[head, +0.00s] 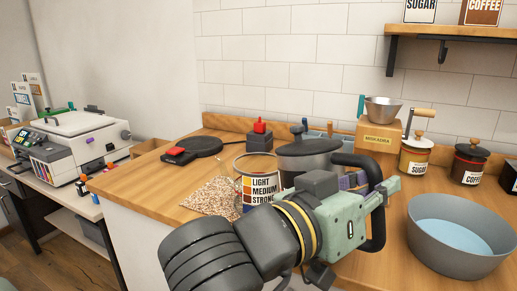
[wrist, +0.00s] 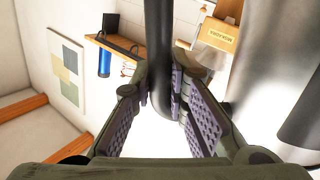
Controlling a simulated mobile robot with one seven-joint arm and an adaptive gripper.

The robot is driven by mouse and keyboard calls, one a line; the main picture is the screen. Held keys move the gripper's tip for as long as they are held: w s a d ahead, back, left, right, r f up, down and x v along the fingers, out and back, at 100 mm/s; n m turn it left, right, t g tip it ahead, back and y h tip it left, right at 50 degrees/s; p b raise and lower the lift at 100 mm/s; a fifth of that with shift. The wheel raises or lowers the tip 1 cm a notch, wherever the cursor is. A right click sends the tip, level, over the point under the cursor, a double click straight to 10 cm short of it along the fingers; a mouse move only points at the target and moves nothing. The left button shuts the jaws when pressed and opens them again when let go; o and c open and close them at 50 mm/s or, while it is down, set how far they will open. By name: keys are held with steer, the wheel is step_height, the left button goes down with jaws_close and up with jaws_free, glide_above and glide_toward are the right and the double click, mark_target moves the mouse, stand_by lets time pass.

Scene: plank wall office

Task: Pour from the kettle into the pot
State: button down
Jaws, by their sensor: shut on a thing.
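The kettle (head: 309,149) has a dark lid and grey body and stands out behind my arm in the head view. Its black loop handle (head: 378,215) curves down on the right. My gripper (head: 388,190) is shut on this handle. In the wrist view, the handle (wrist: 158,60) runs between the two purple-padded fingers (wrist: 176,100), and the grey kettle body (wrist: 262,60) is at right. The kettle's bottom is hidden, so I cannot tell whether it touches the counter. A wide grey open vessel (head: 431,245), seemingly the pot, sits at right with pale blue inside.
Sugar (head: 414,158) and coffee (head: 469,163) jars stand behind the pot, near a grinder (head: 380,133).

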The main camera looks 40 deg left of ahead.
mark_target(357, 159)
steer(key=a+r+n+p, duration=0.2)
steer(key=a+r, duration=0.1)
steer(key=shift+w, duration=0.4)
steer(key=a+r+n+p, duration=0.1)
steer(key=p, duration=0.1)
steer(key=w+a+r+n+p, duration=0.1)
steer(key=a+r, duration=0.1)
steer(key=shift+r+n+p, duration=0.3)
steer(key=shift+n+p, duration=0.05)
steer(key=shift+n, duration=0.05)
steer(key=shift+a, duration=0.2)
steer(key=shift+w+a+r+n+p, duration=0.1)
steer(key=shift+a+r+n+p, duration=0.2)
steer(key=shift+r+n+p, duration=0.2)
steer(key=shift+w+a+r+n+p, duration=0.2)
steer(key=shift+a+r+n+p, duration=0.5)
steer(key=shift+r+p, duration=0.3)
steer(key=shift+w+a+r+n+p, duration=0.3)
steer(key=shift+a+r+n+p, duration=0.5)
steer(key=shift+a+r+p, duration=0.2)
stand_by(1.8)
steer(key=shift+f, duration=0.1)
